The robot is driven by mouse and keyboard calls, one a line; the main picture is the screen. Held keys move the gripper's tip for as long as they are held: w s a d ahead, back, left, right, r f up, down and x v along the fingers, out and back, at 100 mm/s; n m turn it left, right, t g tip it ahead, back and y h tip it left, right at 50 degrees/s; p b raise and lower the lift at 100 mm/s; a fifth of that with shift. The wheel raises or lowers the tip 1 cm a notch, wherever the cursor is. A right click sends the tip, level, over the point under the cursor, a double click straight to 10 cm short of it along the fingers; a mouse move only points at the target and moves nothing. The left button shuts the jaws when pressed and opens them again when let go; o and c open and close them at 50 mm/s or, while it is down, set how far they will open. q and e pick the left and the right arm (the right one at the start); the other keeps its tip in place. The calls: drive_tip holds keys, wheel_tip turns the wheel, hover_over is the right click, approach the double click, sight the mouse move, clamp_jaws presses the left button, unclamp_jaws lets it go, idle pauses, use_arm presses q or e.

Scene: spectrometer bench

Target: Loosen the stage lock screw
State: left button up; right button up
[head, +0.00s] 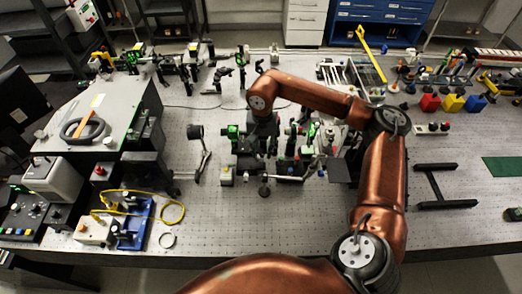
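My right arm reaches in from the lower right, bends over the optics, and ends above the middle of the bench. My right gripper (262,140) points down among the small stage and mount parts (290,166) there. The parts around it are dark and crowded, so I cannot tell whether its fingers are open or shut, or whether they touch anything. I cannot make out the stage lock screw; it is too small or hidden near the gripper. A dark round knob-like part (264,189) stands just in front of this cluster. My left gripper is not in view.
The perforated bench top (225,225) is clear in front of the cluster. A grey box (85,105) and a blue unit with yellow cable (133,222) stand at left. Optics mounts line the back. Red, yellow and blue bins (453,103) and a black H-shaped frame (436,186) are at right.

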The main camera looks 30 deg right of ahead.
wheel_tip(320, 180, up, 12)
idle(0.6)
idle(0.4)
